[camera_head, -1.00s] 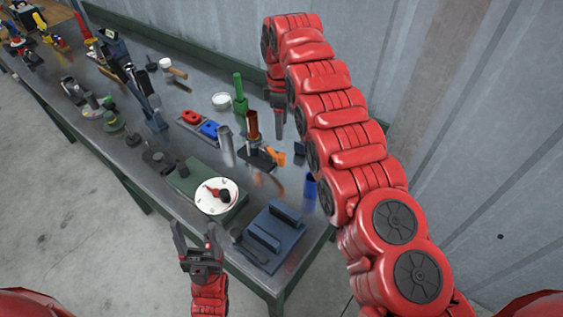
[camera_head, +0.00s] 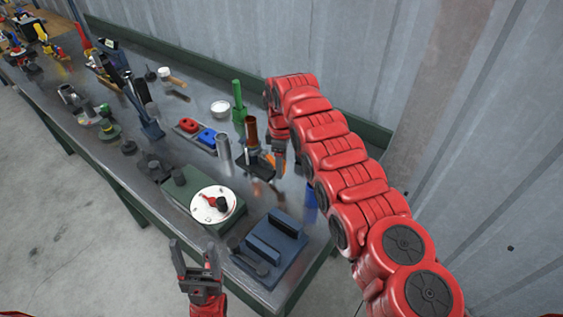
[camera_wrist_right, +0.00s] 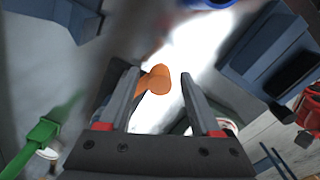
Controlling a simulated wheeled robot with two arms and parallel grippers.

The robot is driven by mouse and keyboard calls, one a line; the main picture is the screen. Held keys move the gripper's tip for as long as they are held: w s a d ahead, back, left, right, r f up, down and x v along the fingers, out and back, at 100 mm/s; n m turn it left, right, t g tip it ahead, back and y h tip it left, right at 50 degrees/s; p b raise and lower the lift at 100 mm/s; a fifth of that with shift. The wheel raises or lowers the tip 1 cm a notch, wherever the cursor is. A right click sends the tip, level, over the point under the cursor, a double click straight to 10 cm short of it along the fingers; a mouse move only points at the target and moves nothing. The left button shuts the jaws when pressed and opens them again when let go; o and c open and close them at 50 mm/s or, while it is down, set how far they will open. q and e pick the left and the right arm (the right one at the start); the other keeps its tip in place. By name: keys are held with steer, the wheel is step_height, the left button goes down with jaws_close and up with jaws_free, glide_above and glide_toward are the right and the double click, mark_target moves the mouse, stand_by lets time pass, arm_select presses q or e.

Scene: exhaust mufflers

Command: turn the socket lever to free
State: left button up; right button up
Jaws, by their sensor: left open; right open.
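An orange lever (camera_head: 267,161) sits at a black socket base (camera_head: 254,166) that bears an upright brown cylinder (camera_head: 251,132). My right gripper (camera_head: 279,172) points down just beside the lever and partly covers it. In the right wrist view the lever (camera_wrist_right: 158,80) shows between the two fingers of my right gripper (camera_wrist_right: 161,78), which are open with gaps beside it. I cannot tell whether either finger touches it. My left gripper (camera_head: 195,248) is open and empty, off the bench's front edge near the white dial.
A white dial (camera_head: 213,204) with a red and black pointer lies on a green block. A dark blue fixture (camera_head: 268,248) stands at the near bench corner. A grey cylinder (camera_head: 224,146) and green tool (camera_head: 239,105) stand close to the socket. A wall runs behind.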

steer(key=shift+c, duration=0.2)
jaws_close()
stand_by(1.1)
